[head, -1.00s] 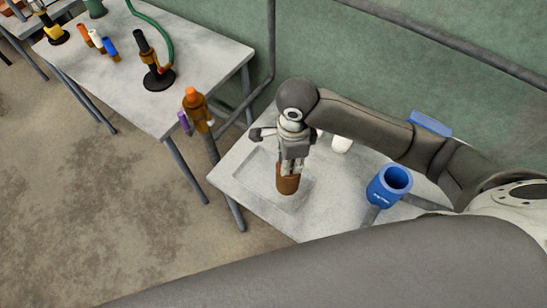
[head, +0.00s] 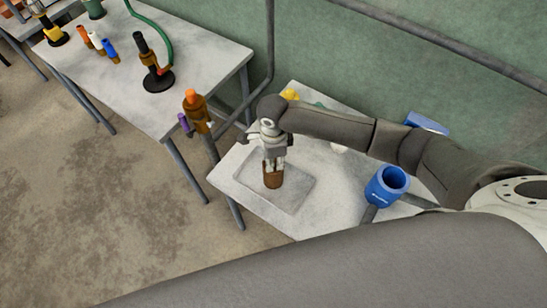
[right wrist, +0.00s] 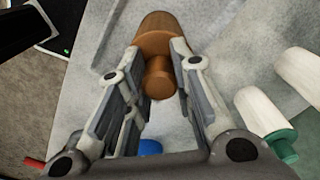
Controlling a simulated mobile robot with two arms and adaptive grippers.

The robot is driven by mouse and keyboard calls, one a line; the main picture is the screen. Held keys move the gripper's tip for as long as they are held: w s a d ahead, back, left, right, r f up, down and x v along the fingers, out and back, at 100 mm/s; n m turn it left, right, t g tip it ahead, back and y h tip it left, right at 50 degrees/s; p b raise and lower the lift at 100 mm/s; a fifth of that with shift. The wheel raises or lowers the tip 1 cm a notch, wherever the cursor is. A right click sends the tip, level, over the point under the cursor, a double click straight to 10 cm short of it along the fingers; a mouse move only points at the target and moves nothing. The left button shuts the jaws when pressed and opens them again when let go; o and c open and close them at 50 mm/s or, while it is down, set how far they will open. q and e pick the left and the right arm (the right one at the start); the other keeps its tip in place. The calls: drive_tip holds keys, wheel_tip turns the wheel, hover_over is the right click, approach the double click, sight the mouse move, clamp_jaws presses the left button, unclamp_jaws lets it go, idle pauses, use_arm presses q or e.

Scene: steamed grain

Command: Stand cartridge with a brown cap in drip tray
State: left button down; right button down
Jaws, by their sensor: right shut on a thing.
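The brown-capped cartridge (head: 273,179) is upright in my right gripper (head: 273,163), over the shallow drip tray (head: 297,204) sunk in the near table. I cannot tell whether its base touches the tray floor. In the right wrist view, the fingers of the right gripper (right wrist: 158,85) are around the narrow brown cap, and the wider brown body of the cartridge (right wrist: 165,38) shows beyond them. My left gripper is out of view.
A blue cup-like holder (head: 386,186) stands right of the tray. White cylinders (right wrist: 262,110), one with a green end, lie to the right in the wrist view. A yellow object (head: 290,95) is behind my arm. Another table (head: 190,45) holds several coloured cartridges.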

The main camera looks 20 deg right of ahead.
drive_tip(key=shift+f, duration=0.15)
drive_tip(key=c, duration=1.3)
unclamp_jaws()
drive_tip(key=shift+o, duration=0.2)
wheel_tip(320, 180, up, 12)
drive_tip(key=b, duration=0.1)
drive_tip(key=shift+r, duration=0.2)
